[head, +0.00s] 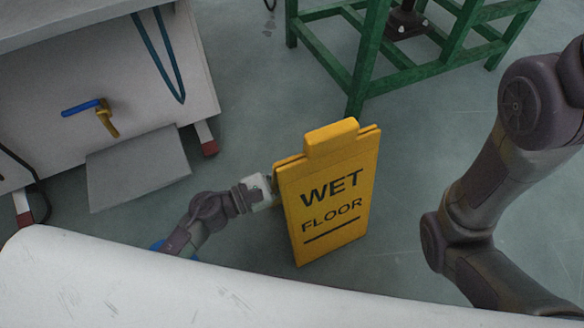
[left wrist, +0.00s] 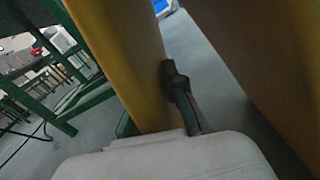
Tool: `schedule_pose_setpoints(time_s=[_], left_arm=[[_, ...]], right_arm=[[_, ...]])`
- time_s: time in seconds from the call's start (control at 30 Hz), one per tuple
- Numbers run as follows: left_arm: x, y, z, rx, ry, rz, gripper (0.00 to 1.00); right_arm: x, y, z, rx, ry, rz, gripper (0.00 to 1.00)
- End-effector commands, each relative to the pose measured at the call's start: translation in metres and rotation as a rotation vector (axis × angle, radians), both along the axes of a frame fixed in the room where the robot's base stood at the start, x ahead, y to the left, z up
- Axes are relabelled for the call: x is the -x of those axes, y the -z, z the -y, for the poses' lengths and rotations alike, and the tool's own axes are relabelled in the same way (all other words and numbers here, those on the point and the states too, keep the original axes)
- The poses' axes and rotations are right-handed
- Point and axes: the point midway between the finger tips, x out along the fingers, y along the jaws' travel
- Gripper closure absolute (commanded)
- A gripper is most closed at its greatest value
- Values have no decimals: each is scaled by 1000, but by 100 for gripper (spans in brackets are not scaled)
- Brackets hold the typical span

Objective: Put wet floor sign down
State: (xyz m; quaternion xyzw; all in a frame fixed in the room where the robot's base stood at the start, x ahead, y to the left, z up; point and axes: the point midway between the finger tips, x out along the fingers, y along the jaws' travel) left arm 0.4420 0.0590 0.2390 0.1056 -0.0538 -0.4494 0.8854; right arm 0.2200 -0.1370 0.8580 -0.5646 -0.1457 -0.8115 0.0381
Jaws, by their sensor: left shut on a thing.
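The yellow wet floor sign (head: 333,190) stands nearly upright near the middle of the head view, with "WET FLOOR" in black on its face. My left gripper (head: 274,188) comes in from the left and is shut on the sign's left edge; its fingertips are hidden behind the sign. In the left wrist view the sign's yellow panel (left wrist: 122,55) runs up between the fingers (left wrist: 160,115), with a second panel at the right. I cannot tell whether the sign's bottom edge touches the floor. My right arm shows at the right of the head view, but its gripper is out of frame.
A green metal frame stand (head: 365,60) is behind the sign. A white cabinet (head: 60,120) with a blue-handled yellow valve (head: 104,114) and a grey step (head: 137,167) is at the left. Grey floor (head: 250,110) is open between them. A white surface fills the bottom.

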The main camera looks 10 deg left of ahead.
Motion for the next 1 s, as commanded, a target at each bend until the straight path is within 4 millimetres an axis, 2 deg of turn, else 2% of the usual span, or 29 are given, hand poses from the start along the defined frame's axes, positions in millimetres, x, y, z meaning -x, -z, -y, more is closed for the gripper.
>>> schedule_pose_setpoints(time_s=[0.17,0.37,0.4,0.53,0.8,0.9,1.0], left_arm=[[0,-3,1,3,1,2,100],[0,3,0,3,1,2,100],[0,3,0,0,1,1,85],[0,2,0,0,1,0,65],[0,2,0,0,1,0,65],[0,-4,0,1,0,1,65],[7,-2,-10,-1,0,-6,65]], right_arm=[[0,-1,0,-1,0,-1,100],[2,6,1,-2,-1,4,100],[2,5,1,-2,-1,3,100],[1,4,1,-1,-1,2,100],[1,4,1,-2,0,0,100],[0,-2,1,-2,0,0,100],[0,-5,1,-2,0,-1,100]])
